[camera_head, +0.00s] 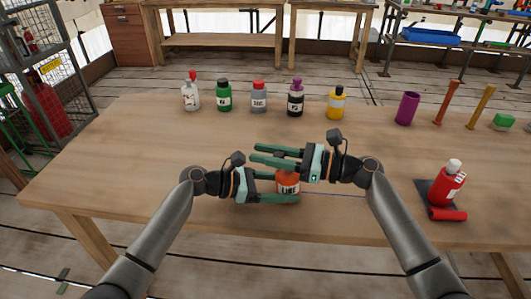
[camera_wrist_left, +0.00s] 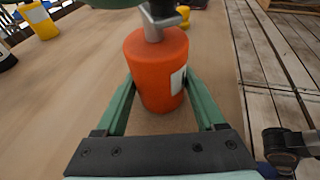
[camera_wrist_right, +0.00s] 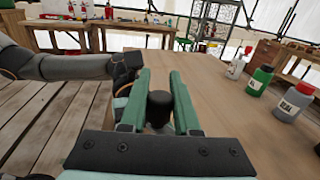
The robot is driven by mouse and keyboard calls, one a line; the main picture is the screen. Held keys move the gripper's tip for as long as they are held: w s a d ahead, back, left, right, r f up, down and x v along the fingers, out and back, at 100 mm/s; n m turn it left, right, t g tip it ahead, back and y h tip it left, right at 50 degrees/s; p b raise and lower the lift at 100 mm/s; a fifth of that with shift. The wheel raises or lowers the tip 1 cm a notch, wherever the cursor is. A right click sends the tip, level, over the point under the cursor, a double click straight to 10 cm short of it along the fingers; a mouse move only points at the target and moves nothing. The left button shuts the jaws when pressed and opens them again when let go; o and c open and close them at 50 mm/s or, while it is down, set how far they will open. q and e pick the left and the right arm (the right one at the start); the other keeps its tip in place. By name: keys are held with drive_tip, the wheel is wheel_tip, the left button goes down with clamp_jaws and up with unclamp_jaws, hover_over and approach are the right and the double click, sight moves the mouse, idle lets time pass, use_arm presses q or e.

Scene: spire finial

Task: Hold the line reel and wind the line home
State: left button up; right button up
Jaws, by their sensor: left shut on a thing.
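The orange-red line reel (camera_head: 288,187) stands upright near the table's front edge; its label shows in part. My left gripper (camera_head: 298,188) is shut on its sides. In the left wrist view the reel (camera_wrist_left: 158,70) sits between the fingers, with a grey metal crank (camera_wrist_left: 152,25) on top. My right gripper (camera_head: 255,153) is above the reel, pointing left. In the right wrist view a black knob (camera_wrist_right: 159,108) is between its fingers; I cannot tell whether they press on it.
Several bottles line the back, including a green one (camera_head: 224,96). A purple cup (camera_head: 407,108) is at back right. The table's left side is clear.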

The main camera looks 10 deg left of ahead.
clamp_jaws()
drive_tip(key=shift+t, duration=0.3)
drive_tip(key=shift+w+d+f+m+t+h, duration=0.1)
drive_tip(key=shift+w+m+t+h, duration=0.45)
drive_tip(key=shift+m+t, duration=0.6)
drive_tip(key=shift+w+a+m+t+h, duration=0.1)
drive_tip(key=shift+w+m+t+h, duration=0.15)
drive_tip(key=shift+m+t+h, duration=0.85)
drive_tip(key=shift+w+d+f+m+t+h, duration=0.1)
drive_tip(key=shift+w+m+t+h, duration=0.4)
drive_tip(key=shift+t, duration=1.15)
drive_tip(key=shift+m+t, duration=0.25)
drive_tip(key=shift+t, duration=0.05)
drive_tip(key=shift+o, duration=2.4)
unclamp_jaws()
drive_tip(key=shift+r, duration=0.15)
drive_tip(key=shift+d, duration=0.1)
drive_tip(key=v, duration=1.2)
